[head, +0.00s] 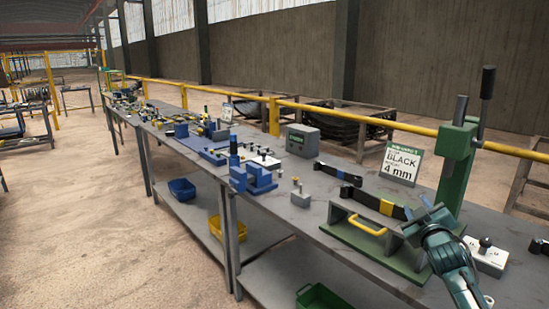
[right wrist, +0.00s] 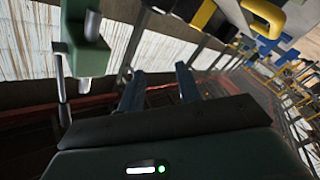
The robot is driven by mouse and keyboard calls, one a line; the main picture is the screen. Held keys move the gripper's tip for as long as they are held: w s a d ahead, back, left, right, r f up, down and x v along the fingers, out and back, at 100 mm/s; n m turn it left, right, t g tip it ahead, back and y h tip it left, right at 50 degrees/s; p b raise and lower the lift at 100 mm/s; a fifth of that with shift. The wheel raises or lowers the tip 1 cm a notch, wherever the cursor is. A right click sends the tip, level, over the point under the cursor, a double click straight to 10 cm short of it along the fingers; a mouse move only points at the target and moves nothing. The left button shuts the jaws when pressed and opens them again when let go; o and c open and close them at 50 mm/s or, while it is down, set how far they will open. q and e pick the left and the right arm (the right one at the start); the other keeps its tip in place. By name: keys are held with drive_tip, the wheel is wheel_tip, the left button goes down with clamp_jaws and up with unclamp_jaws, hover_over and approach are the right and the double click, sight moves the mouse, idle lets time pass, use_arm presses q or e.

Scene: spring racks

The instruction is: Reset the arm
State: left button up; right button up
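My right gripper (head: 424,210) is at the lower right of the head view, in front of the green lever press (head: 455,170) and over the near edge of the bench fixture. In the right wrist view its two fingers (right wrist: 159,80) stand apart with an empty gap between them. It holds nothing. My left arm and gripper are not in the head view.
A green-based fixture (head: 345,235) with a yellow handle (head: 367,226) and black strip (head: 376,203) lies left of my right gripper. A white block with a black knob (head: 486,256) is close on its right. A "BLACK 4 mm" sign (head: 400,163) stands behind.

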drive_tip(key=s+a+f+m+g+y, duration=0.1)
drive_tip(key=s+a+f+g+y, duration=0.1)
drive_tip(key=s+a+f, duration=0.65)
drive_tip(key=s+a+f+m+g+y, duration=0.25)
drive_tip(key=s+f, duration=0.35)
drive_tip(key=f, duration=0.5)
drive_tip(key=s+a+f+g, duration=0.1)
drive_tip(key=s+a+f, duration=0.1)
drive_tip(key=s, duration=0.6)
drive_tip(key=s+a+f+g+y, duration=0.1)
drive_tip(key=s+a+f, duration=0.2)
drive_tip(key=s+a, duration=0.2)
drive_tip(key=s+a+f+g, duration=0.1)
drive_tip(key=s+a+f, duration=0.2)
drive_tip(key=s, duration=0.9)
drive_tip(key=shift+a+f+y, duration=0.2)
drive_tip(key=shift+a+y, duration=0.15)
drive_tip(key=shift+a, duration=0.25)
